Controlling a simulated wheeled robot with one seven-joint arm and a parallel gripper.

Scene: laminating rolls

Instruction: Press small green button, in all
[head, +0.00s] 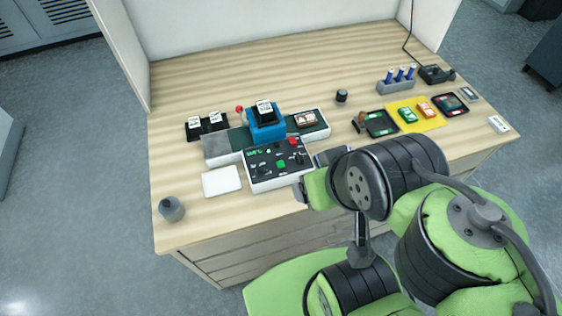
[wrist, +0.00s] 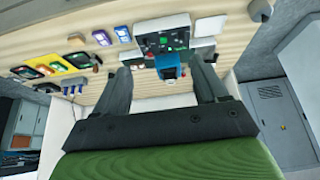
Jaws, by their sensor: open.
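The control panel (head: 262,180) is a dark box with white sides near the front of the table, left of my gripper. It carries green display marks (head: 257,152), a small green square button (head: 281,164) and a red button (head: 294,142). The panel (wrist: 150,46) also shows near the top of the wrist view, which sees the table inverted. My gripper (wrist: 160,66) is open, its two dark fingers wide apart with nothing held. The blue press (wrist: 169,73) shows between the fingers, apparently beyond them. In the head view my arm partly hides the gripper, right of the panel.
The blue press (head: 266,126) stands on a conveyor-like strip behind the panel. A white pad (head: 222,181) and grey cylinder (head: 171,209) are left. A yellow mat (head: 430,119), dark trays and a rack of blue tubes (head: 396,84) are right. The table's back is clear.

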